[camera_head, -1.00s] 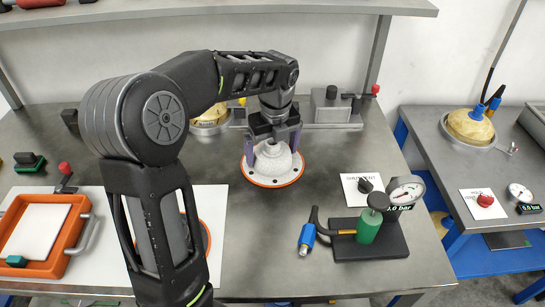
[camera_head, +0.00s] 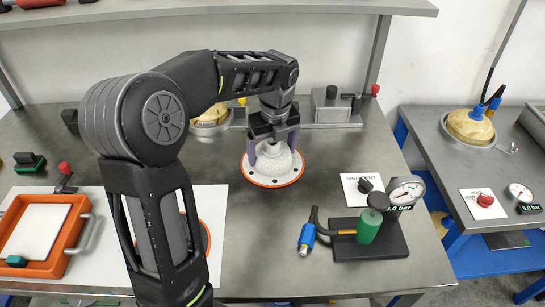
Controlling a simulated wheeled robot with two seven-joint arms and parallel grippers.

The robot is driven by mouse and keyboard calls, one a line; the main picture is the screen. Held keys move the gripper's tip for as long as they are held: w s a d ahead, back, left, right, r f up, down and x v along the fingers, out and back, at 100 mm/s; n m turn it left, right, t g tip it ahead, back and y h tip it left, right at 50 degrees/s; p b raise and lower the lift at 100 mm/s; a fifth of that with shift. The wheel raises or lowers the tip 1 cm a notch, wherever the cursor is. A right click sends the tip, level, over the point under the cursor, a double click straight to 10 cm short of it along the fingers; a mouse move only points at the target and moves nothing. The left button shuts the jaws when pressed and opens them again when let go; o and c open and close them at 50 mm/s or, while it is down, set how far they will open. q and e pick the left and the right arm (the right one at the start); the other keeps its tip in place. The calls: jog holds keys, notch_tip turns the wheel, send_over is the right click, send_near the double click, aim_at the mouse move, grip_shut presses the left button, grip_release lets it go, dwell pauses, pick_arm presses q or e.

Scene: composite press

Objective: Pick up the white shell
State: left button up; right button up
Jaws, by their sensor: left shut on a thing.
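The white shell (camera_head: 273,166) is a pale dome with a wide flange, dark holes and an orange rim. It sits upright on the grey metal table, right of the table's middle. My left gripper (camera_head: 273,150) comes down over it from above. Its two purple-grey fingers are closed against the upper sides of the dome, one on each side. The top of the dome is partly hidden by the gripper. The shell appears to rest on the table. My right gripper is not in view.
An orange tray (camera_head: 78,233) is at the left. The table between shell and stand is clear.

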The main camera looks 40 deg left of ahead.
aim_at(272, 141)
pick_arm(q)
jog(key=shift+c, duration=1.1)
jog(key=shift+r, duration=0.15)
notch_tip(272, 141, up, 10)
jog(key=shift+f, duration=0.1)
